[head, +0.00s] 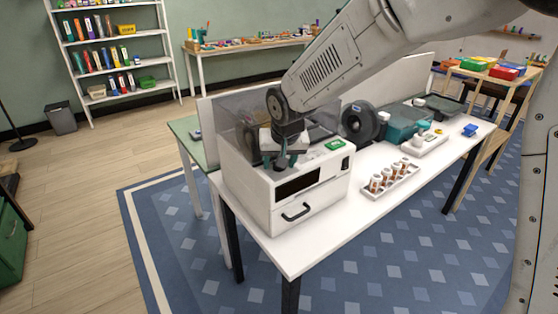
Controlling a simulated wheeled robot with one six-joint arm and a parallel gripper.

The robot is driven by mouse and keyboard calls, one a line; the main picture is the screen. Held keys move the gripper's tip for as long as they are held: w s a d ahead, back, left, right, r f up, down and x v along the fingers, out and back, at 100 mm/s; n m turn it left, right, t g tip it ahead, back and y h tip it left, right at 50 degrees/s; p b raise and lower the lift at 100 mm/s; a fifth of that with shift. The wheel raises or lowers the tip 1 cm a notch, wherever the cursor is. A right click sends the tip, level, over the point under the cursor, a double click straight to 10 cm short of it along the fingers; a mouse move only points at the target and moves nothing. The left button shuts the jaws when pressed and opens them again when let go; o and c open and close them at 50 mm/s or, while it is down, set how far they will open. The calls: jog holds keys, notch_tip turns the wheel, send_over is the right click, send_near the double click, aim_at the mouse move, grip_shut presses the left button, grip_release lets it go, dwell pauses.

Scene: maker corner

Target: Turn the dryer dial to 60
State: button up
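The dryer is a white box (258,207) with a dark window, a handle on its front and a clear smoky cover at the back. It stands at the near left end of the white table. My gripper (286,162) points down at the dryer's top, with its dark fingers at or just above that surface. The dial is not visible; the gripper covers that part of the top. A small green display (335,145) and a dark switch (346,163) are to the right of the gripper. I cannot read a number or tell how far apart the fingers are.
The table's front strip is clear. Shelves (110,57) stand far left.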

jog(key=v, duration=0.7)
jog(key=shift+r, duration=0.4)
jog(key=shift+s+d, duration=0.1)
jog(key=shift+s, duration=0.05)
jog(key=s+d+r+g, duration=0.1)
jog(key=s+d, duration=1.1)
jog(key=s, duration=0.4)
jog(key=s+d+r+m+g+h, duration=0.1)
jog(key=s+d+g, duration=0.1)
jog(key=s+d, duration=0.9)
jog(key=s, duration=0.5)
jog(key=shift+d+r, duration=0.35)
jog(key=shift+d, duration=0.05)
jog(key=shift+s, duration=0.15)
